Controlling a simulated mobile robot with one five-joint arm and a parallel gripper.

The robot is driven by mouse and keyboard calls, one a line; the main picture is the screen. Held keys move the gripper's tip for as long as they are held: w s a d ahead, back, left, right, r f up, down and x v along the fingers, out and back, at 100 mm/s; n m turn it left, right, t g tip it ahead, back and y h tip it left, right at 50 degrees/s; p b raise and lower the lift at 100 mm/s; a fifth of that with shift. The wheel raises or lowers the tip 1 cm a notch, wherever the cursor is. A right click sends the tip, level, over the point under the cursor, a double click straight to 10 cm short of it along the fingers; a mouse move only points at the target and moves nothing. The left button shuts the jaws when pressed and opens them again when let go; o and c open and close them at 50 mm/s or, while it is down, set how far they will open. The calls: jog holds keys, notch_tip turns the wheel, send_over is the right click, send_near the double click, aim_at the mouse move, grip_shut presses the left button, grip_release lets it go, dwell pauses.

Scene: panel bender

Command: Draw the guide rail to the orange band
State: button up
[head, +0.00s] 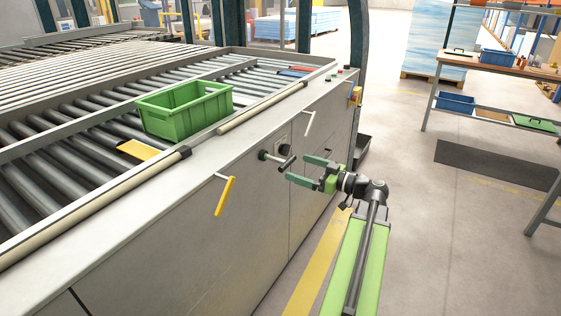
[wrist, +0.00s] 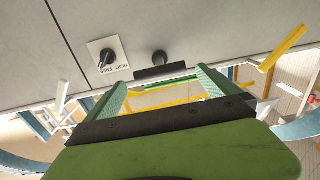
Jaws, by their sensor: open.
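A dark crossbar handle (head: 287,163) on a short rod (head: 268,156) sticks out of the machine's grey front panel. It also shows in the wrist view as a dark bar (wrist: 160,72). My gripper (head: 299,169) is open and empty, its green fingers pointing at this handle. In the wrist view the bar is just ahead of the fingertips, between them; I cannot tell whether they touch it. I cannot tell which part is the guide rail. No orange band is clear on the rod; a yellow-orange piece (head: 138,150) lies by the rollers.
A yellow lever (head: 225,196) and a white lever (head: 308,123) stick out on either side of the handle. A black rotary switch (wrist: 107,58) with a label is beside it. A green crate (head: 185,110) stands on the roller bed.

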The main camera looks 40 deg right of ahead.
jog(key=x, duration=0.8)
jog(key=shift+w, duration=0.3)
jog(key=c, duration=2)
jog(key=v, duration=1)
jog(key=shift+a, duration=0.1)
jog(key=o, duration=2)
